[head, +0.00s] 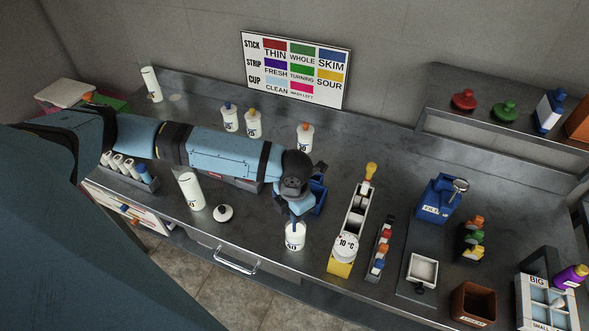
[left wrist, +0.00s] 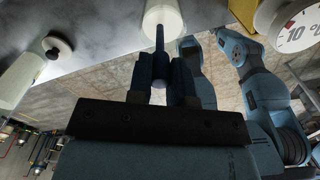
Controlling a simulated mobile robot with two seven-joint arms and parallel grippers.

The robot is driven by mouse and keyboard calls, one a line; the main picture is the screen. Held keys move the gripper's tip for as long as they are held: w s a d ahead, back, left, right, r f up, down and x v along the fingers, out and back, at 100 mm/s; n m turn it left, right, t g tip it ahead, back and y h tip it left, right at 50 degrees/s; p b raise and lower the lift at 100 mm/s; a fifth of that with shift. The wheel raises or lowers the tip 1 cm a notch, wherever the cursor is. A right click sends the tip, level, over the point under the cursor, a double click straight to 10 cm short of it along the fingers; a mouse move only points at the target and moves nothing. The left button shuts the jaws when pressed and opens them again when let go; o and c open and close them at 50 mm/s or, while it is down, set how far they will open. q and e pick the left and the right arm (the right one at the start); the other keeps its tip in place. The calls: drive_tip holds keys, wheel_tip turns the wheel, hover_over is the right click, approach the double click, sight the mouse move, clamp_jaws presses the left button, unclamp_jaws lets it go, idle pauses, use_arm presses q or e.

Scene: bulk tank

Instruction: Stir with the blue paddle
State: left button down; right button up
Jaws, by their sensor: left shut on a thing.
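My left gripper (head: 292,208) is above the front part of the steel bench, pointing down. It is shut on the blue paddle, whose thin shaft (left wrist: 160,40) shows in the left wrist view between the fingers (left wrist: 161,80). The paddle's lower end meets the mouth of a white cup (head: 294,238), which stands upright on the bench near its front edge. The cup also shows in the left wrist view (left wrist: 163,14). How deep the paddle reaches inside is hidden. My right gripper is not in view.
A blue container (head: 318,195) sits just behind the gripper. A colour chart (head: 296,69) hangs on the wall.

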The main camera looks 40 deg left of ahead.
use_arm(q)
drive_tip(key=shift+w+d, duration=0.15)
drive_tip(key=shift+d, duration=0.05)
drive_tip(key=shift+r, duration=0.1)
drive_tip(key=shift+r, duration=2.6)
wheel_tip(320, 180, up, 6)
